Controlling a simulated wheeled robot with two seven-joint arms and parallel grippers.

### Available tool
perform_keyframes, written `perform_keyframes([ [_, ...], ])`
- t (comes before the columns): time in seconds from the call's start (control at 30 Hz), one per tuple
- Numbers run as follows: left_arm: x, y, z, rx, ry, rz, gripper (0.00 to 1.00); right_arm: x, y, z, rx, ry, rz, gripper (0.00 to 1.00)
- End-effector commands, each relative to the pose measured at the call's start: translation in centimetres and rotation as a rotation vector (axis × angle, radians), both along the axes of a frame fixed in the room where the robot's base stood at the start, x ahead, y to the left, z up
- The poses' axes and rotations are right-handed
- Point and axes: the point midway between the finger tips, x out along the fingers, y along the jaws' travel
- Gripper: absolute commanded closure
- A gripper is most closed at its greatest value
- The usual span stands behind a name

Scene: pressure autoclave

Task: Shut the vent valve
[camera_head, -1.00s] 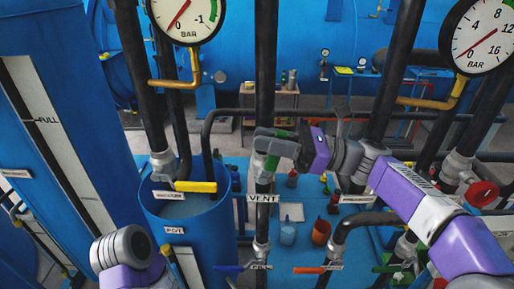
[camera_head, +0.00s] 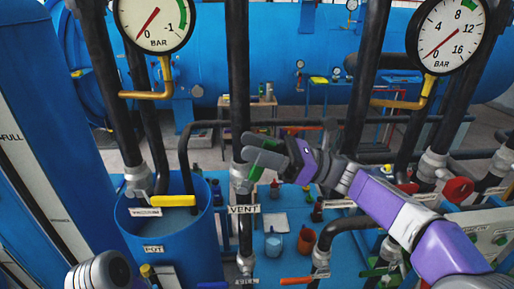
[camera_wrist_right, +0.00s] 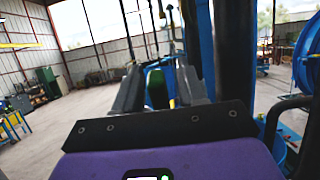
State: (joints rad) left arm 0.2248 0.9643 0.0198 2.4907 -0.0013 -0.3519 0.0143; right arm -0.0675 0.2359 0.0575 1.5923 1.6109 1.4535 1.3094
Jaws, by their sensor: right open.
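The vent valve (camera_head: 240,181) sits on a dark vertical pipe, above a white VENT label (camera_head: 244,210). Its green handle (camera_head: 256,171) shows just below the fingers of my right gripper (camera_head: 254,150), slanting along the pipe. My right gripper reaches in from the right with its fingers at the valve. In the right wrist view the green handle (camera_wrist_right: 157,89) stands between the two open fingers (camera_wrist_right: 158,92); I cannot tell whether either finger touches it. The fingers hide part of the valve in the head view. My left gripper is out of view; only a left arm link shows at bottom left.
A yellow-handled valve (camera_head: 172,200) is left of the vent valve, above the blue pot (camera_head: 172,240). A red handwheel (camera_head: 458,190) is at the right. Pressure gauges (camera_head: 154,20) (camera_head: 446,34) hang above. Lower orange (camera_head: 296,281) and blue handles and dark pipes crowd the front.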

Motion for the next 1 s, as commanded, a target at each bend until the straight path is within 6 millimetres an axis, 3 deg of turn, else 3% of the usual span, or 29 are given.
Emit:
perform_keyframes([
  [0.53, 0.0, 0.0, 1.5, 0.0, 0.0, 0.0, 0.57, 0.0, 0.0, 8.8, 0.0, -0.003, 0.0, 0.6],
  [0.93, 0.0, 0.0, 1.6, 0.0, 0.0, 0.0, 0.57, 0.0, 0.0, 9.9, 0.001, 0.001, 0.001, 0.6],
  [1.0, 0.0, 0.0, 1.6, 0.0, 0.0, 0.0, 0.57, 0.0, 0.0, 9.9, 0.0, 0.0, 0.001, 0.67],
])
